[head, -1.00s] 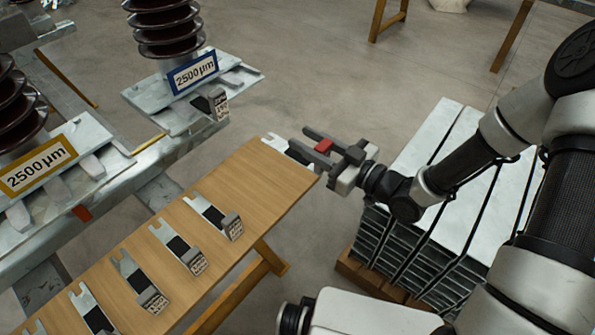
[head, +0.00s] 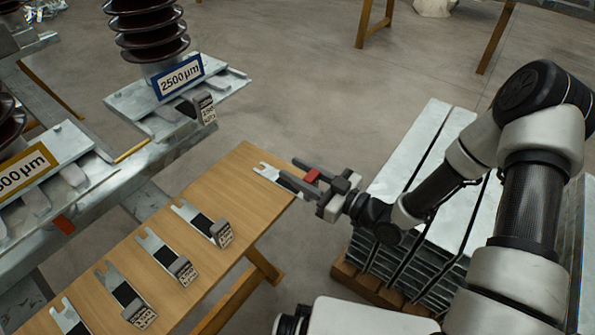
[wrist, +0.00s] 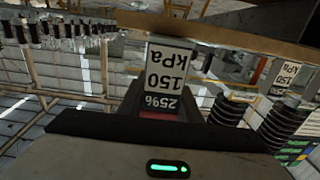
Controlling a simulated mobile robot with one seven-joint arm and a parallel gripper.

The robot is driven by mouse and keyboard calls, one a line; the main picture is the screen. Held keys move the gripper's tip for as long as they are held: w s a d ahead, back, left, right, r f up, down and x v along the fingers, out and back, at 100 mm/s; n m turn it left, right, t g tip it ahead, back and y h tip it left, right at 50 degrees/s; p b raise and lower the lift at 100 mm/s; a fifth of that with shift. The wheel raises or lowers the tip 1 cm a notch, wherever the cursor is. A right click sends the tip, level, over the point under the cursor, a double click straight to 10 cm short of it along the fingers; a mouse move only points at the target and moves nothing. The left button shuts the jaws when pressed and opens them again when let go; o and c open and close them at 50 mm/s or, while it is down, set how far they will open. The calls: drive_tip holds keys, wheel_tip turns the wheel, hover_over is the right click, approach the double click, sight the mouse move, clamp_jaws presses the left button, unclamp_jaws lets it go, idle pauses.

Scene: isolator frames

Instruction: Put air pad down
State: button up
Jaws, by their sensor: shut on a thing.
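My gripper (head: 306,175) is over the far right end of the wooden bench (head: 243,158). It is shut on an air pad (head: 274,176), a flat metal plate with a forked end and a dark patch. The fork points left, over the bench top. I cannot tell whether the plate touches the wood. In the wrist view the pad's label (wrist: 167,75) reads 150 kPa and 25%, upside down, between the fingers. The pad's block is hidden by the fingers in the head view.
Several similar pads, such as the nearest neighbour (head: 196,218), lie in a row on the bench. A metal stand (head: 160,110) with a ribbed isolator and a 2500 µm sign (head: 180,77) is at upper left. Strapped metal plates (head: 420,160) are stacked on the right.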

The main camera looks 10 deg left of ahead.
drive_tip(key=o, duration=1)
drive_tip(key=shift+o, duration=0.2)
drive_tip(key=shift+r+p, duration=0.15)
drive_tip(key=shift+p, duration=0.15)
drive_tip(key=v, duration=1.2)
drive_tip(key=shift+p, duration=0.35)
